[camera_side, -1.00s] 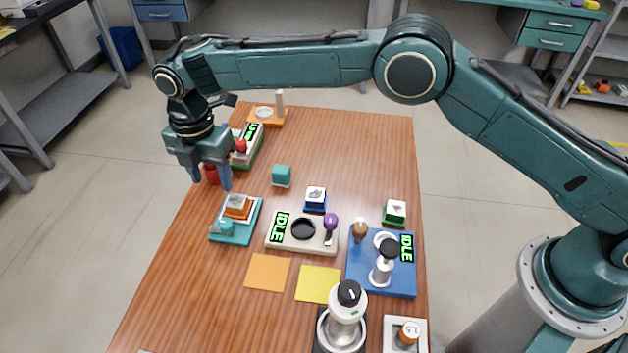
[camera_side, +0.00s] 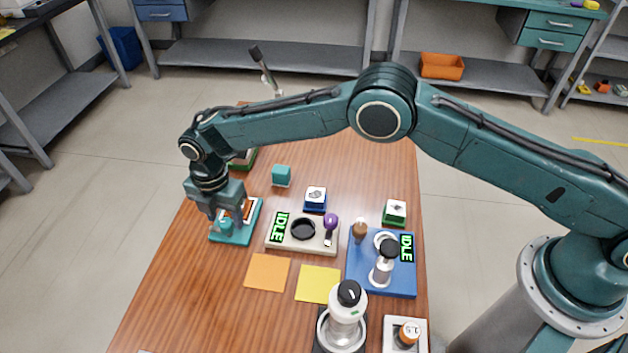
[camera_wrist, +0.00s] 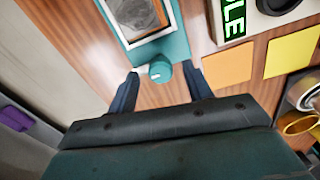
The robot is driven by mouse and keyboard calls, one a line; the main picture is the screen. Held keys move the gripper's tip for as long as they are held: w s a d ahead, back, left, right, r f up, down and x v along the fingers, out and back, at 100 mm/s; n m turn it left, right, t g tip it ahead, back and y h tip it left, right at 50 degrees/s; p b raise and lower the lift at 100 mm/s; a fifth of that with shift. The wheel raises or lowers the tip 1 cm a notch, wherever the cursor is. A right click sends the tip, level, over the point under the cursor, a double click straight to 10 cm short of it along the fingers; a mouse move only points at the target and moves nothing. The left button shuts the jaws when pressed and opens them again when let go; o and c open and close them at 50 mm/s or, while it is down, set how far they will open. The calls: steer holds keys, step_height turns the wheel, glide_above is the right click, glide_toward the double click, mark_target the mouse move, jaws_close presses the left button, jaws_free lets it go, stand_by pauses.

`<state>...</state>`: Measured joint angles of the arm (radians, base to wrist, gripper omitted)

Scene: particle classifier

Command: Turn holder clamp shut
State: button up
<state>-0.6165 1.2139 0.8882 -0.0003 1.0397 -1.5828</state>
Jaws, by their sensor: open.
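The holder (camera_side: 230,237) is a teal base at the left of the table, with an orange and white frame on it, partly hidden by my gripper in the side view. The holder also shows at the top of the wrist view (camera_wrist: 176,45). Its clamp knob (camera_wrist: 160,71) is a round teal knob with a pale mark, at the holder's near edge. My gripper (camera_wrist: 160,88) is open, its two dark blue fingers on either side of the knob with gaps. In the side view my gripper (camera_side: 226,222) is low over the holder, pointing down.
Right of the holder stands a beige IDLE device (camera_side: 290,245) with a purple-topped lever. An orange square (camera_side: 268,272) and a yellow square (camera_side: 318,284) lie in front of it. A teal cube (camera_side: 281,176) stands behind. A blue IDLE device (camera_side: 400,286) is farther right.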

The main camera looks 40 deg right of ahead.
steer(key=shift+f, duration=0.7)
steer(key=c, duration=1)
